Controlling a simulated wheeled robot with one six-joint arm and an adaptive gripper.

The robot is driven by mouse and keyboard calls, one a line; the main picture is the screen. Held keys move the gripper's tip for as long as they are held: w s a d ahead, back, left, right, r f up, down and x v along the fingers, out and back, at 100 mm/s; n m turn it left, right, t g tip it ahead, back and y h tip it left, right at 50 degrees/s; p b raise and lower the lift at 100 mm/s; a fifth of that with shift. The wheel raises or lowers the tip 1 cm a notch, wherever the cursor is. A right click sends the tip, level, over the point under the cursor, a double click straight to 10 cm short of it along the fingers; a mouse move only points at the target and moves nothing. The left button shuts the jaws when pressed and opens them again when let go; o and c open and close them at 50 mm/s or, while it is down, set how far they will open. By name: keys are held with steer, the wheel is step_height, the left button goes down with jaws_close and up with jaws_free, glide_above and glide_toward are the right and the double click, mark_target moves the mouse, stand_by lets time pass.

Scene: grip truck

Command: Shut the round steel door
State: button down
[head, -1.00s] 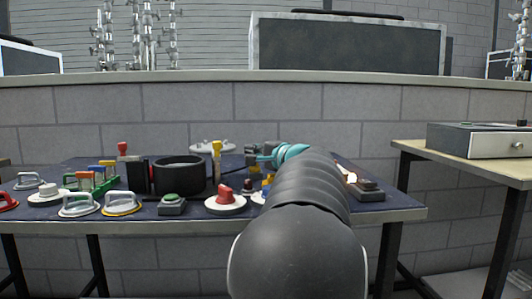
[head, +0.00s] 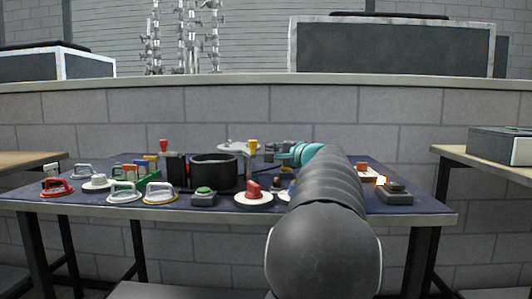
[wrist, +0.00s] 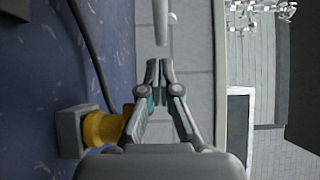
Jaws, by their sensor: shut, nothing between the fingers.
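In the wrist view my gripper (wrist: 165,68) is shut and empty. The lid's hinge is hidden.
A yellow-topped post (head: 253,146) stands by my gripper, and a yellow knob (wrist: 103,128) shows close beside it in the wrist view. Several handles, buttons and knobs crowd the table (head: 330,216). A brick wall (head: 400,120) is behind it.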

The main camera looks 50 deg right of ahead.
steer(key=shift+w+d+y, duration=0.1)
steer(key=shift+d+y, duration=0.2)
steer(key=shift+w+a+n+y, duration=0.5)
steer(key=shift+a, duration=0.05)
